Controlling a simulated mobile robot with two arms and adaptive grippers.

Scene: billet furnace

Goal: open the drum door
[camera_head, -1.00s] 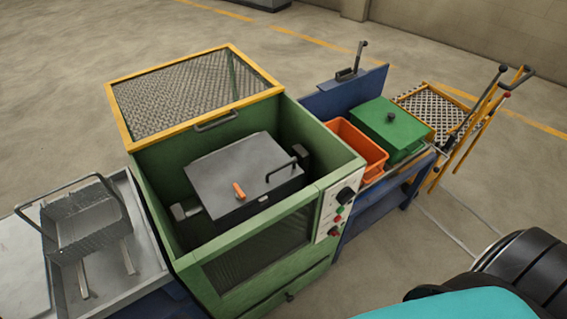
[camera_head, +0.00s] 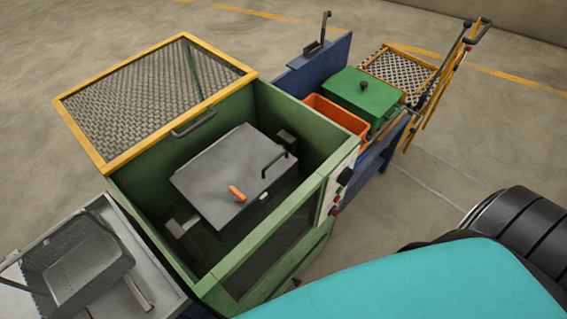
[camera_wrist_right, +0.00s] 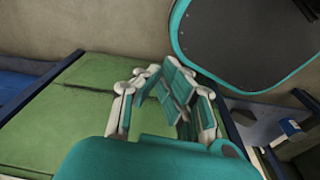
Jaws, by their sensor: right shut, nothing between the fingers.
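The grey drum (camera_head: 232,170) sits inside the green machine housing (camera_head: 322,172). Its flat top face is closed, with an orange latch (camera_head: 237,193) near the front edge and a black handle (camera_head: 275,160) at the right. The yellow-framed mesh lid (camera_head: 150,95) of the housing is swung up and back. In the right wrist view my right gripper (camera_wrist_right: 180,85) is shut and empty, over a green panelled surface (camera_wrist_right: 60,110). My right gripper is out of the head view, where only a teal part of my arm shows. My left gripper is in neither view.
A grey tray with a mesh basket (camera_head: 85,270) stands at the left. An orange bin (camera_head: 337,114) and a green lidded box (camera_head: 362,98) stand right of the housing on a blue bench. A yellow-handled cart (camera_head: 450,75) is beyond. Open floor lies behind.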

